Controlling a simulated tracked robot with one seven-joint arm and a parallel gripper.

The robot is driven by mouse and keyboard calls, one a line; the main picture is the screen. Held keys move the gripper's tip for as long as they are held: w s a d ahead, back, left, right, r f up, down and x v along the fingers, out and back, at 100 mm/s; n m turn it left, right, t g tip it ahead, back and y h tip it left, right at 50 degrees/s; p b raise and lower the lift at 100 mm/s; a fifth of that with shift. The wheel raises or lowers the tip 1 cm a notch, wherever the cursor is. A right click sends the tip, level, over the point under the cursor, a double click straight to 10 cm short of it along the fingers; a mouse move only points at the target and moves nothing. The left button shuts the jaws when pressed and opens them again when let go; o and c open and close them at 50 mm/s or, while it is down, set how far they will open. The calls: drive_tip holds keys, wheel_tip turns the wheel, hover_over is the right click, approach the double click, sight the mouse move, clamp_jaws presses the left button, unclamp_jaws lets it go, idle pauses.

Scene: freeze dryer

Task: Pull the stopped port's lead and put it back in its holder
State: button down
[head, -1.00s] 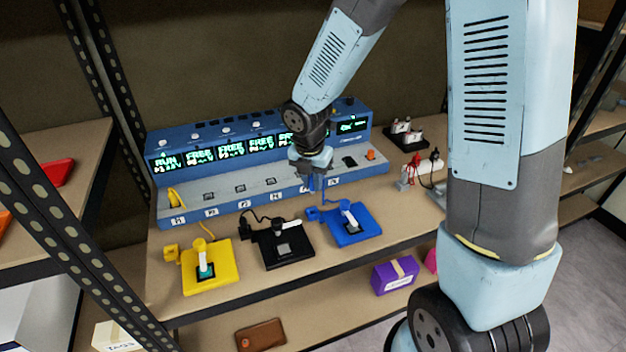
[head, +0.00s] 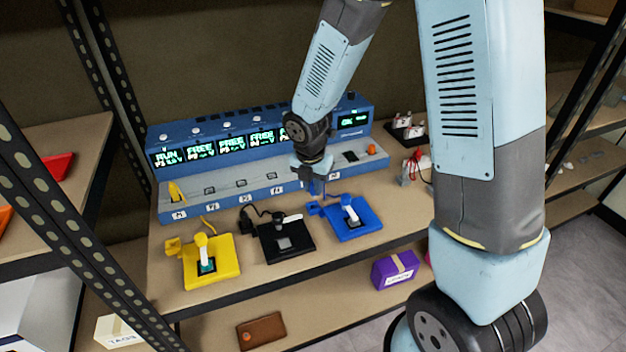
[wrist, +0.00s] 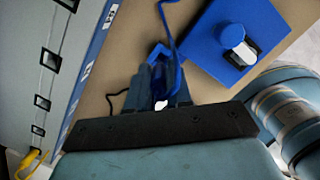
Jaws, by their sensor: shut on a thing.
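My gripper (head: 316,184) is over the front of the blue port station (head: 222,200), near its right part. In the wrist view, my gripper (wrist: 166,90) is shut on a blue lead plug (wrist: 170,78). Its blue cable runs up past a blue open holder (wrist: 160,52). The holder (head: 314,208) sits at the left edge of the blue pad (head: 358,230); the plug is above or beside it, and contact cannot be told. A yellow lead plug (head: 175,192) stands in the leftmost port, under a RUN display (head: 168,157). Several neighbouring displays read FREE. My arm hides part of the display row.
A yellow pad (head: 225,268) with its holder (head: 173,246) and a black pad (head: 296,246) with a black plug in its holder (head: 247,222) stand along the front. Red and white items (head: 416,166) lie right. A shelf post (head: 75,235) crosses the left foreground.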

sight(313, 194)
drive_tip(key=shift+f, duration=1.25)
drive_tip(key=shift+f, duration=1.1)
idle(2.1)
drive_tip(key=c, duration=1)
unclamp_jaws()
drive_tip(key=shift+o, duration=0.2)
drive_tip(key=shift+r, duration=0.1)
